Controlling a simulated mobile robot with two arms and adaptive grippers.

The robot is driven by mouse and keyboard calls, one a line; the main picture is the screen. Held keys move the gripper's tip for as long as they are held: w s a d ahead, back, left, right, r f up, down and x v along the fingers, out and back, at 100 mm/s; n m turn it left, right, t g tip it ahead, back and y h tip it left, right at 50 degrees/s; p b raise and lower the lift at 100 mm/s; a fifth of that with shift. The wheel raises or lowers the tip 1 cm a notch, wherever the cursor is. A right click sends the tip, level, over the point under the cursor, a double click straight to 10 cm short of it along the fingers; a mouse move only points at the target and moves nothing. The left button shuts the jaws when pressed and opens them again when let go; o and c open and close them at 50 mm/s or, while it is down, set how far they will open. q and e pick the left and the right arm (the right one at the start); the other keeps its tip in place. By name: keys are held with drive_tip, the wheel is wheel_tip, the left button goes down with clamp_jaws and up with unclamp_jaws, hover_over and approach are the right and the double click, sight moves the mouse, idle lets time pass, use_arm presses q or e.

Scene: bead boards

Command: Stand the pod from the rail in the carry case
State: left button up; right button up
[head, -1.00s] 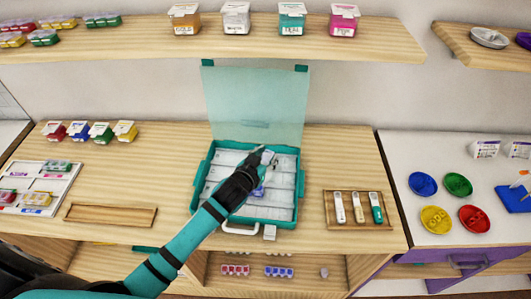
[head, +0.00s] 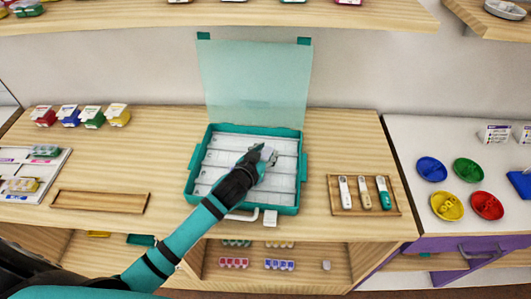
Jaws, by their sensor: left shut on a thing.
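The teal carry case (head: 190,188) stands open on the wooden counter, its clear teal lid (head: 256,85) upright at the back. Pale strips divide its inside into rows. My left gripper (head: 264,156) is over the right-middle part of the case, pointing away from me, and is shut on the pod. The pod is mostly hidden behind the fingers, and I cannot tell whether it touches the case floor. No other pod shows in the case. My right gripper is out of view.
An empty wooden tray (head: 100,202) lies left of the case. A tray with three handled tools (head: 345,192) lies right. Several coloured lidded boxes (head: 92,117) stand back left. Coloured dishes (head: 431,169) are on the right counter. Packs of pods (head: 234,263) sit on the shelf below.

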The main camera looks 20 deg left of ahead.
use_arm(q)
drive_tip(key=shift+f, duration=0.15)
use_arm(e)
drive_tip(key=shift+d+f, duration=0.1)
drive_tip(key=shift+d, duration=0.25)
